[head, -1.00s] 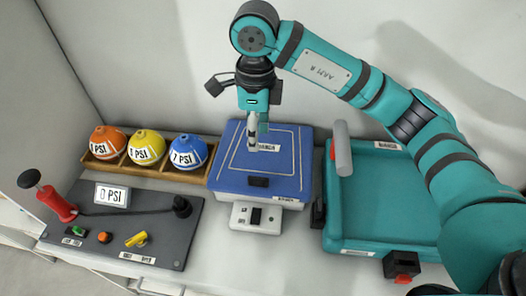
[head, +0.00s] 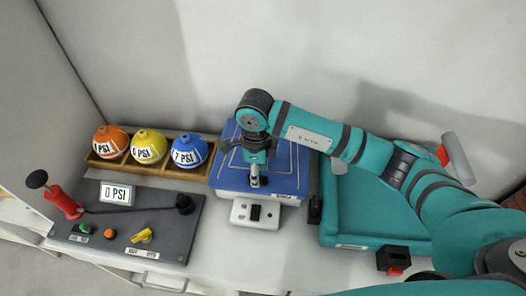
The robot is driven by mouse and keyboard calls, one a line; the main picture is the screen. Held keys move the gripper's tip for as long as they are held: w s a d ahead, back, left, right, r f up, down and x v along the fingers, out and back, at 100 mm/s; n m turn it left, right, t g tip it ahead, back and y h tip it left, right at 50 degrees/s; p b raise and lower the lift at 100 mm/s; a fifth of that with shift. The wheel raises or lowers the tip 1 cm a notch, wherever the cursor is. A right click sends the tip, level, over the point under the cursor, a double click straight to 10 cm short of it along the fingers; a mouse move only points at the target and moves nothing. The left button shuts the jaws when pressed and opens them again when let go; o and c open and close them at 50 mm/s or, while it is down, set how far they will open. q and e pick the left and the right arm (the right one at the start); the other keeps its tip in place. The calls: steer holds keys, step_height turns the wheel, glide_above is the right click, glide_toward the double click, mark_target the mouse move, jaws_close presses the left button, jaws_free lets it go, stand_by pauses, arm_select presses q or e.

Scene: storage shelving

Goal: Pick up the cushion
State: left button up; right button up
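The cushion seems to be the blue square pad (head: 289,165) with light stitched lines, lying flat on a white-sided base in the middle of the counter. My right gripper (head: 259,182) points down over the front part of this pad. Its fingertips look close to the surface, but I cannot tell whether they touch it. The fingers are small and dark, so their opening is unclear. My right wrist and forearm hide the pad's middle and part of its back. My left gripper does not show.
Orange (head: 109,142), yellow (head: 148,146) and blue (head: 187,150) balls sit in a wooden tray at left. A dark control panel (head: 150,220) with a red-handled lever (head: 62,203) stands before them. A teal case (head: 350,228) is at right, partly under my arm. A wall closes the back.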

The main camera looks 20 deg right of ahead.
steer(key=shift+f, duration=1.25)
jaws_close()
